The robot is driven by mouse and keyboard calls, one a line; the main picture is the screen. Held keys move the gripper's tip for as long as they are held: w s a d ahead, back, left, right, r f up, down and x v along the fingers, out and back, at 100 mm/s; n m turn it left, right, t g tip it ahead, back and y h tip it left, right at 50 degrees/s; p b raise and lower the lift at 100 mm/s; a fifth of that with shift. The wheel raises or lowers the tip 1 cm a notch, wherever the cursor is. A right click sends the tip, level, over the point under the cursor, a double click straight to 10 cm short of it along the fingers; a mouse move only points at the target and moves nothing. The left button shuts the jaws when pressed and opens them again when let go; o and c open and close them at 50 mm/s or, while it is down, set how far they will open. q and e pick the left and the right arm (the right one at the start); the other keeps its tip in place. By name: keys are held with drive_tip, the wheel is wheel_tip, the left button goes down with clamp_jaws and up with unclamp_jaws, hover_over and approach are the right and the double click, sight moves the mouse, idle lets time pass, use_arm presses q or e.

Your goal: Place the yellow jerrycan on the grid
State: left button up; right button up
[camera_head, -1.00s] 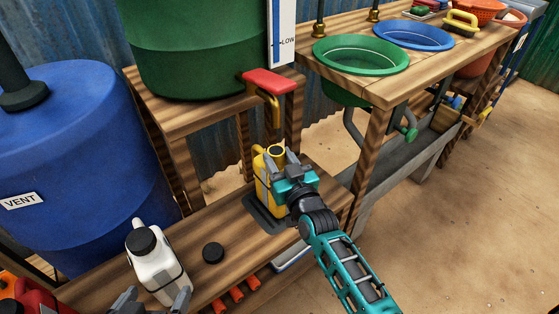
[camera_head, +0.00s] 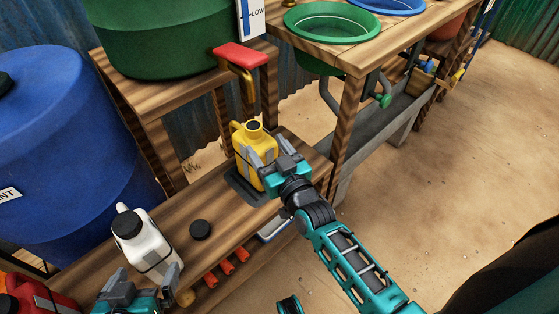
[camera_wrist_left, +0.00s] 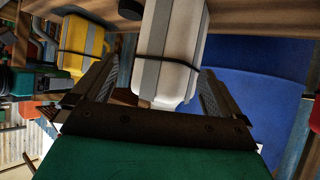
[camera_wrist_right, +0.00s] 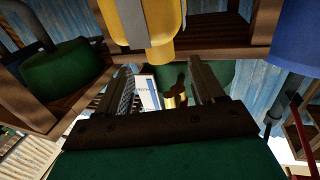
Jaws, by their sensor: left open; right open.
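The yellow jerrycan (camera_head: 250,152) stands upright on the dark grid (camera_head: 237,186) on the wooden bench. My right gripper (camera_head: 277,150) is open in front of it. In the right wrist view the yellow jerrycan (camera_wrist_right: 160,25) is just beyond the spread fingertips (camera_wrist_right: 160,72), with nothing held between them. A white jerrycan (camera_head: 140,238) with a black cap stands on the bench at the lower left. My left gripper (camera_head: 142,282) is open, with its fingers on either side of the white jerrycan. The left wrist view shows the white jerrycan (camera_wrist_left: 170,50) between the fingers.
A loose black cap (camera_head: 200,230) lies between the jerrycans. A green tank (camera_head: 165,35) with a red-handled tap (camera_head: 240,56) stands behind the grid. A blue barrel (camera_head: 70,150) stands at left. A red object (camera_head: 35,293) is at lower left. The floor at right is clear.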

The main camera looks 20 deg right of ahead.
drive_tip(key=s+f+n+g, duration=0.1)
drive_tip(key=s+f+g, duration=0.1)
drive_tip(key=s, duration=0.6)
drive_tip(key=s+a+f+g+y, duration=0.1)
drive_tip(key=s+f+g, duration=0.1)
drive_tip(key=s+g, duration=0.3)
drive_tip(key=s+p, duration=0.1)
drive_tip(key=s, duration=0.2)
drive_tip(key=shift+a+f+n, duration=0.3)
drive_tip(key=shift+f+n, duration=0.05)
drive_tip(key=shift+n, duration=0.05)
